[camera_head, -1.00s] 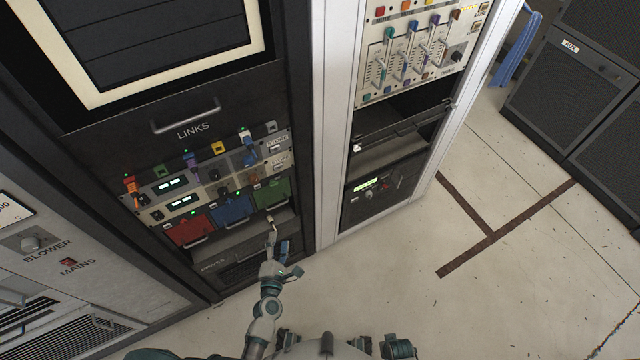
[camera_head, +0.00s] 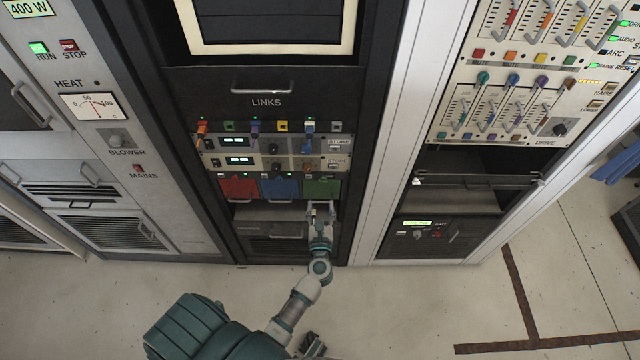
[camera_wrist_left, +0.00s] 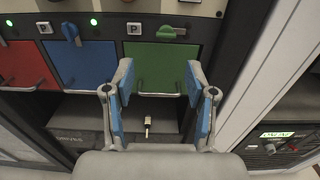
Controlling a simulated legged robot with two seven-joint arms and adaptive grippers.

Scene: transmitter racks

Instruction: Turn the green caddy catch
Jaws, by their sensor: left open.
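The green caddy (camera_head: 321,188) is the rightmost of three coloured caddies in the LINKS rack. In the left wrist view the green caddy (camera_wrist_left: 160,68) has a wire handle on its front. Its green catch (camera_wrist_left: 171,32) is above, at the panel's top edge, with its lever lying roughly level. My left gripper (camera_head: 320,209) is open in front of the lower part of the green caddy. In the left wrist view my left gripper (camera_wrist_left: 160,100) has its blue-padded fingers spread below the catch, not touching it. My right gripper is not in view.
The blue caddy (camera_head: 279,189), with a blue catch (camera_wrist_left: 70,32) tilted steeply, and the red caddy (camera_head: 238,187) are to the left. A dark shelf opening lies below, with a small pale peg (camera_wrist_left: 147,126). A white rack post (camera_head: 385,130) stands right.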

